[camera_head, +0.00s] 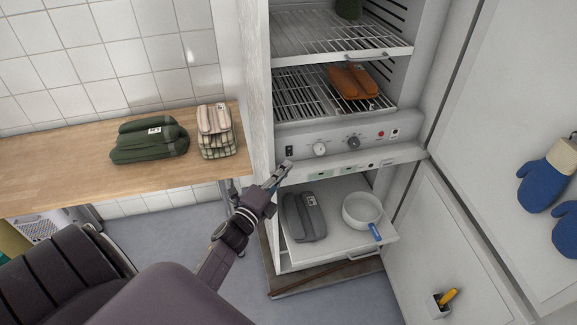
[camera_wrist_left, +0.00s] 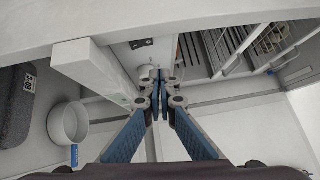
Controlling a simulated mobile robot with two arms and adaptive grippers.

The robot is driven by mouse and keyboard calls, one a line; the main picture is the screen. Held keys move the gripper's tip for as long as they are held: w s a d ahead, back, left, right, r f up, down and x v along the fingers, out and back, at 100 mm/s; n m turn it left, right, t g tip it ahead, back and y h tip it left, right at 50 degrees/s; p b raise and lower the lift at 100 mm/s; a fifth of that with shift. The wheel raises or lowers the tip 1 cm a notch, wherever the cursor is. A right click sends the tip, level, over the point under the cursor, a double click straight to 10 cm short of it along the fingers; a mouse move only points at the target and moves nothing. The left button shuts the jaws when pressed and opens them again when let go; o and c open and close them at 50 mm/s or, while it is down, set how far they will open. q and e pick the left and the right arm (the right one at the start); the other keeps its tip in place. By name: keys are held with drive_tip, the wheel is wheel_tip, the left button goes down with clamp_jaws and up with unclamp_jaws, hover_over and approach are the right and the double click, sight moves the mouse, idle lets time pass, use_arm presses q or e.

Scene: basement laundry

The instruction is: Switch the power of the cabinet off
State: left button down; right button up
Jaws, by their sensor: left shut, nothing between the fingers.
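The cabinet (camera_head: 262,120) stands open in the head view. A control panel (camera_head: 335,152) runs across its front between the upper racks and the lower compartment. At the panel's left end is a small black switch (camera_head: 289,151); its on or off position is too small to tell. A dark switch-like part also shows in the left wrist view (camera_wrist_left: 140,43). My left gripper (camera_head: 284,168) is shut and empty, its tips just below the black switch. In the wrist view its fingertips (camera_wrist_left: 160,76) are together before the panel; contact cannot be told. My right gripper is not in view.
Knobs (camera_head: 353,142) and a red button (camera_head: 381,134) lie right of the switch. A ledge juts below the panel. The lower shelf holds grey cloth (camera_head: 304,217) and a white pan (camera_head: 362,210). A wooden counter (camera_head: 60,181) is left; the open door (camera_head: 450,235) is right.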

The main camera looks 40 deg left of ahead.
use_arm(q)
drive_tip(key=s+b, duration=0.1)
drive_tip(key=s, duration=0.6)
drive_tip(key=shift+s+r, duration=0.15)
drive_tip(key=shift+s, duration=0.05)
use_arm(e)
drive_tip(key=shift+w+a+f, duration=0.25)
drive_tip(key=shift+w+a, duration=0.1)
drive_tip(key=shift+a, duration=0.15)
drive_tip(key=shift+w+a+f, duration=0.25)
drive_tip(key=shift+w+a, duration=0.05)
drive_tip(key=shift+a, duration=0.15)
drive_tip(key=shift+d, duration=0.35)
